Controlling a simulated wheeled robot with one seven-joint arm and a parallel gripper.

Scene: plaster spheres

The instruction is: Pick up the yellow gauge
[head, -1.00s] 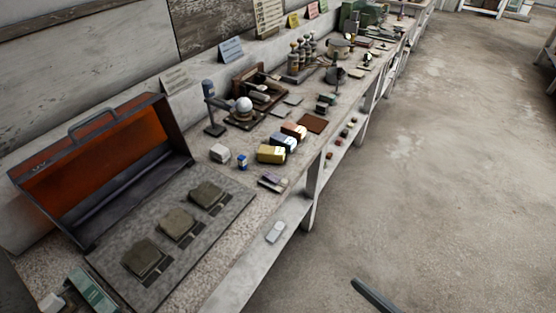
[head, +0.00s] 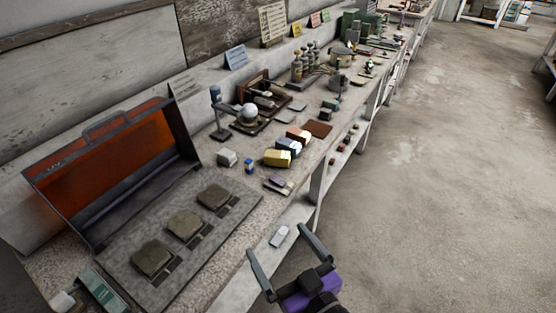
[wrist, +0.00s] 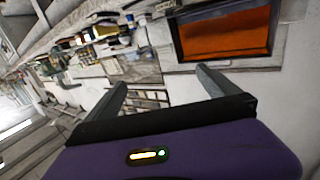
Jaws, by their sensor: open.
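A yellow, box-like thing (head: 276,159) lies near the front edge of the workbench in the head view, at the front of a short row with a pale-and-dark one and a reddish one. I cannot tell whether it is the yellow gauge; no clear dial shows. My gripper (head: 277,240) is open and empty at the bottom of the head view, out in front of the bench edge and well short of the yellow thing. In the wrist view my gripper's (wrist: 162,80) two dark fingers stand wide apart with nothing between them.
An open orange-lined case (head: 112,160) stands on the bench at left, by a grey panel with three square pads. A lower shelf (head: 262,240) runs beneath. The floor at right is clear.

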